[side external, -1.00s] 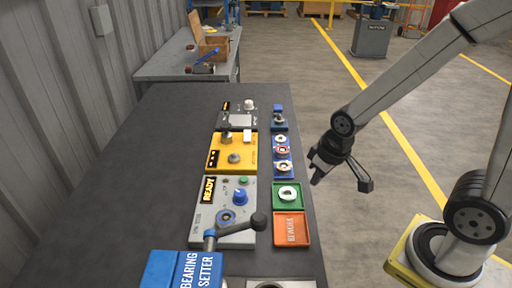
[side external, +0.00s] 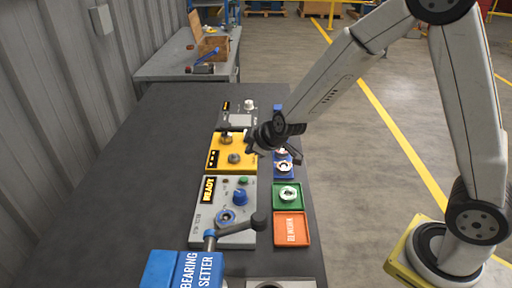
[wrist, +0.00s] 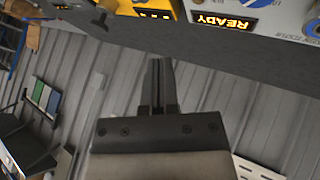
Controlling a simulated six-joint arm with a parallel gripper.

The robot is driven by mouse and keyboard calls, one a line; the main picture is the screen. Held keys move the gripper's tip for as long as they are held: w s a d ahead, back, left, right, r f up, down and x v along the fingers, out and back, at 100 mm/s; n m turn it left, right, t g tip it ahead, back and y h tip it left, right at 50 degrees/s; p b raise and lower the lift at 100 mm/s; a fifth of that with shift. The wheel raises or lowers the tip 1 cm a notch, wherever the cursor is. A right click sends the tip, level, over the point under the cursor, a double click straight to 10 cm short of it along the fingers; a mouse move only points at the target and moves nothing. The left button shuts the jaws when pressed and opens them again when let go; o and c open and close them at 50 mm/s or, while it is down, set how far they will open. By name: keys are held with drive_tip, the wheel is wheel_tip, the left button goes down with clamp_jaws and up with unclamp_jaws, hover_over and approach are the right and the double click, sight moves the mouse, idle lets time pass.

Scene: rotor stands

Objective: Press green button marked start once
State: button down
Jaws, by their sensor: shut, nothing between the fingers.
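The small green button (side external: 243,180) sits at the upper right of the grey panel (side external: 205,228) that has the lit READY display (side external: 208,190). It is too small to read any marking on it. My gripper (side external: 255,150) is in the air by the right side of the yellow panel (side external: 214,166), beyond the green button and apart from it. In the wrist view my gripper's fingers (wrist: 158,80) are together with nothing between them. The READY display also shows upside down at the top of the wrist view (wrist: 222,21); I cannot make out the green button there.
A blue knob (side external: 240,196) is close below the green button. A lever with a dark ball (side external: 259,221) rises from the blue bearing setter (side external: 185,270). A green tray (side external: 276,203) with a ring and an orange rework tray (side external: 291,240) lie right. The bench's left side is bare.

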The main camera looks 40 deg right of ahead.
sight(246, 180)
drive_tip(key=shift+w+f+n+t, duration=0.1)
drive_tip(key=shift+w+n+t, duration=0.35)
drive_tip(key=shift+w, duration=0.65)
drive_tip(key=shift+f, duration=0.15)
drive_tip(key=shift+f, duration=4.25)
drive_tip(key=shift+f, duration=0.2)
drive_tip(key=shift+f, duration=0.25)
